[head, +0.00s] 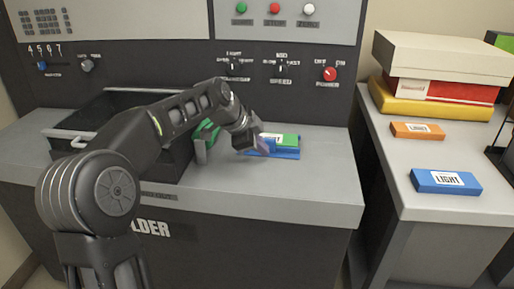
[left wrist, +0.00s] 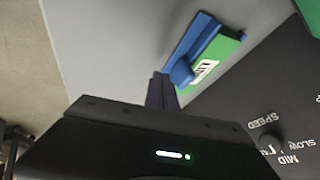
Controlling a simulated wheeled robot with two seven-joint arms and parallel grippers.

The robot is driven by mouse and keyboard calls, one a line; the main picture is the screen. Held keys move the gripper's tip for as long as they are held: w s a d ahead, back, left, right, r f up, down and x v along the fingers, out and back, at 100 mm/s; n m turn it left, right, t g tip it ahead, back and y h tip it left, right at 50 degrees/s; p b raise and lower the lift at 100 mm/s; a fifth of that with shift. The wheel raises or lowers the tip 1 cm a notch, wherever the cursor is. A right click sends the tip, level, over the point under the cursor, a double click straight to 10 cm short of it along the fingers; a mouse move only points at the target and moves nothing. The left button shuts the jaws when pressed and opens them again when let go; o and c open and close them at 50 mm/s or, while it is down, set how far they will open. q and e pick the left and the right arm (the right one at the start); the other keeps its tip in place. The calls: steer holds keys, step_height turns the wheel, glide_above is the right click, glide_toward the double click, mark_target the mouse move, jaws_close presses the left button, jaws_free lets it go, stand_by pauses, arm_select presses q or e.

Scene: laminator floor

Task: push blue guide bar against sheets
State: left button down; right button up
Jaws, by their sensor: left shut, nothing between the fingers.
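A green stack with a white label reading LIGHT (head: 285,139) lies on the grey machine top; it also shows in the left wrist view (left wrist: 228,48). A blue piece (head: 288,154) lies along its near side, and in the left wrist view the blue bar (left wrist: 196,38) runs along the green stack's edge with a rounded blue end (left wrist: 182,75). My left gripper (head: 260,145) is shut and empty at the left end of the stack. In the left wrist view its fingertips (left wrist: 162,82) are close beside the rounded blue end; whether they touch cannot be told.
A control panel with knobs (head: 282,69) rises behind. A side table at right holds orange (head: 417,131) and blue (head: 446,182) packs.

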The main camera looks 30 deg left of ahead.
arm_select(q)
steer(key=shift+s+a+r, duration=0.1)
steer(key=shift+s+r, duration=0.65)
steer(key=shift+s, duration=0.2)
steer(key=v, duration=0.8)
arm_select(e)
steer(key=shift+s+r, duration=0.1)
steer(key=shift+s, duration=0.15)
